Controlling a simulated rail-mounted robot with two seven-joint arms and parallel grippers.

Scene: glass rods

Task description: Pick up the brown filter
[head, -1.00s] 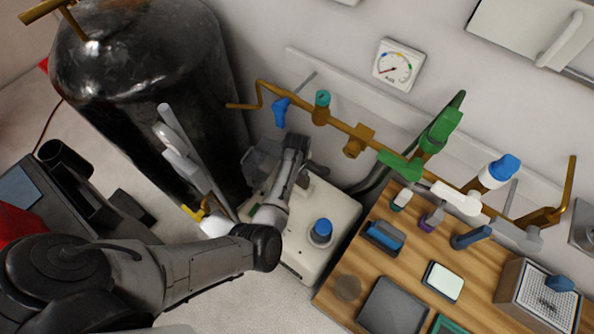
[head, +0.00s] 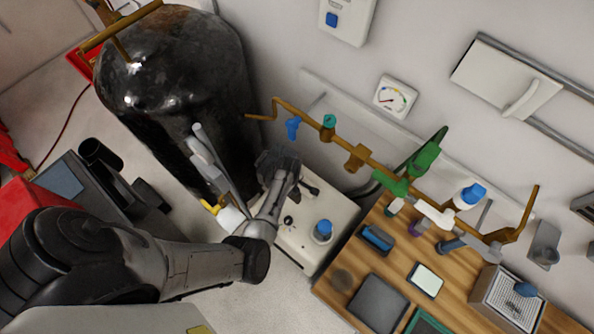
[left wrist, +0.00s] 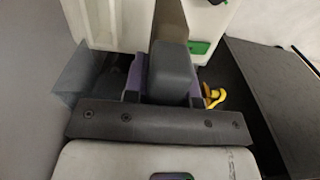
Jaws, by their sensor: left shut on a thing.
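No part is plainly labelled as the brown filter. A brown fitting (head: 356,157) also sits on the brown pipe. I cannot tell which is the filter. My left gripper (head: 279,166) is over the white box, away from the disc and left of the fitting. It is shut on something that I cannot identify. In the left wrist view a grey block (left wrist: 172,72) stands against purple parts, behind a dark screwed bar. My right gripper is not in view.
A brown pipe (head: 391,183) with green and blue valves runs above the wooden table (head: 325,290). The table holds a dark grey tray (head: 378,304), a blue block (head: 377,237) and a perforated box (head: 507,297). A black tank (head: 170,80) stands behind my arm. The white box (head: 300,250) has a blue-topped knob (head: 323,230).

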